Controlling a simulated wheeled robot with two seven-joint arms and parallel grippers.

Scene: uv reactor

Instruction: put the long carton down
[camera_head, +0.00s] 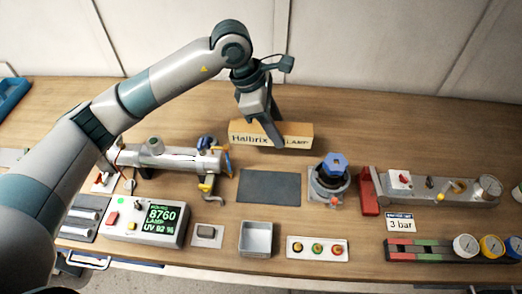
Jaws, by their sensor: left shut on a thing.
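The long carton (299,130) is a tan box with a pale front label reading "Halbrix LAMP". It lies lengthwise across the view, level, behind the dark grey mat (270,187). My left gripper (272,134) comes down from above and is shut on the carton near its middle, with a finger covering part of the front. I cannot tell whether the carton's underside touches the wooden table (400,130) or is slightly above it. My right gripper is not in view.
In front are a control box (145,220), an open metal tray (256,238) and a button panel (317,248). The table behind is clear.

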